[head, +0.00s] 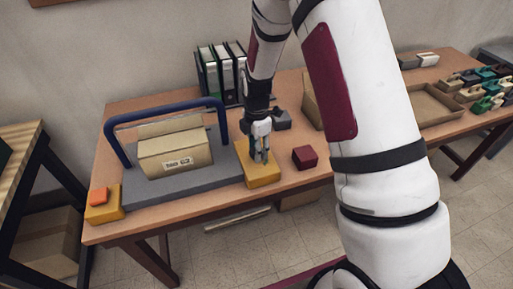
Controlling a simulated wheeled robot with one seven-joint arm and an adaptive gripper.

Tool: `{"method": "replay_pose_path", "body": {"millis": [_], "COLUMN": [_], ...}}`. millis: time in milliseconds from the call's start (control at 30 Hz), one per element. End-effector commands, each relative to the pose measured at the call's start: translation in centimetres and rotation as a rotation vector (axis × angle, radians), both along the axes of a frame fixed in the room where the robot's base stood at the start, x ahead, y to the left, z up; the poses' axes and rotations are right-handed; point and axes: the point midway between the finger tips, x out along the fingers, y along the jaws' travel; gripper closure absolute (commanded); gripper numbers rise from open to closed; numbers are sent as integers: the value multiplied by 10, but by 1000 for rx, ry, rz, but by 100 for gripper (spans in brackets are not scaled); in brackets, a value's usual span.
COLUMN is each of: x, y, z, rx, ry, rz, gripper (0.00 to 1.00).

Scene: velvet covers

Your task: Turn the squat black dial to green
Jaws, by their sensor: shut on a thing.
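My gripper (262,157) points down over a yellow box (265,180) at the front of the wooden table, right of the grey base with the blue arch. Its fingers are shut on the squat black dial on top of that box. The fingers hide the dial almost wholly, so I cannot make out where it points. No green mark can be made out beside it at this size.
The grey base (150,189) carries a blue arch (165,106) and a cardboard box (175,155). A yellow block with an orange button (98,196) stands left. A dark red cube (304,157) sits close right of my gripper; binders (220,75) stand behind.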

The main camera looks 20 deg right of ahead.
Motion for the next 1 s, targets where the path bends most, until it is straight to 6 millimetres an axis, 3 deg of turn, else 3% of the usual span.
{"method": "replay_pose_path", "body": {"millis": [367, 1000], "x": [0, 1], "y": [0, 0], "z": [0, 0], "rx": [1, 0], "ry": [0, -1], "rz": [-137, -723], "gripper": [89, 89]}}
